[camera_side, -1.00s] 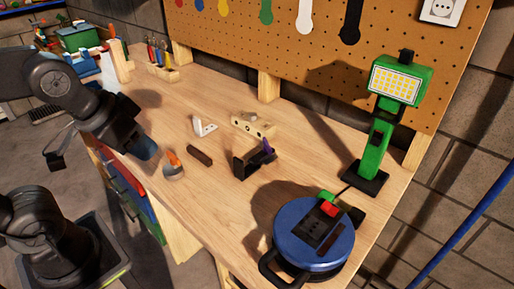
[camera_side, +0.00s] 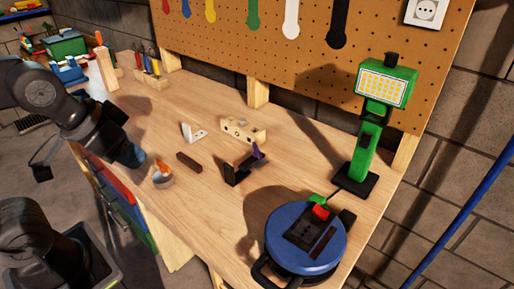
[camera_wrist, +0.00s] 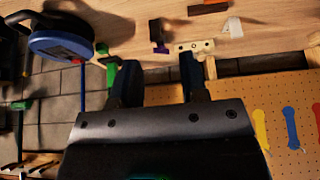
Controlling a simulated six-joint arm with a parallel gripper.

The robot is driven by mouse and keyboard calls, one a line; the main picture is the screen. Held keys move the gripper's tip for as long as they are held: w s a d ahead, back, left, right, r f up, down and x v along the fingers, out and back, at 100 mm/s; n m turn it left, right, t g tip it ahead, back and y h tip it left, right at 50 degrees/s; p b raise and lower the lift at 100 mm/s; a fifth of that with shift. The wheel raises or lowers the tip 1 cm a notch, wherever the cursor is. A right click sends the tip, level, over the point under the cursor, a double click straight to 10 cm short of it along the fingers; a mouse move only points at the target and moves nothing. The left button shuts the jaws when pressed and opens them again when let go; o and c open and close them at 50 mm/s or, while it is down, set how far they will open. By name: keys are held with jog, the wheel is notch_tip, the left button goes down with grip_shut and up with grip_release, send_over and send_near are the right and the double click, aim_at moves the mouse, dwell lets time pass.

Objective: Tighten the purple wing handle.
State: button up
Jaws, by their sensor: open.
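The purple wing handle (camera_side: 258,151) stands up at the right end of a small black clamp-like fixture (camera_side: 236,173) on the wooden bench. In the wrist view the purple handle (camera_wrist: 155,29) shows near the top, with the black part (camera_wrist: 162,49) beside it. My gripper (camera_side: 132,156) is at the left edge of the bench, well to the left of the handle and apart from it. In the wrist view my gripper (camera_wrist: 159,78) has its two blue fingers spread with nothing between them.
A pale block with holes (camera_side: 243,130), a white bracket (camera_side: 194,132), a dark bar (camera_side: 189,162) and an orange-handled tool (camera_side: 162,174) lie around the fixture. A blue cable reel (camera_side: 280,232) and a green work lamp (camera_side: 372,140) stand to the right. A pegboard (camera_side: 300,70) rises behind.

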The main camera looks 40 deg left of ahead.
jog(key=shift+c, duration=0.3)
jog(key=shift+w+r, duration=0.15)
jog(key=shift+c, duration=0.2)
jog(key=w+r+n+g, duration=0.2)
jog(key=w+r+n, duration=0.15)
jog(key=w, duration=0.55)
jog(key=n+g, duration=0.4)
jog(key=n, duration=0.5)
send_over(257, 148)
notch_tip(257, 148, down, 7)
jog(key=shift+m, duration=0.35)
notch_tip(257, 148, down, 13)
jog(key=shift+w+r, duration=0.1)
grip_shut()
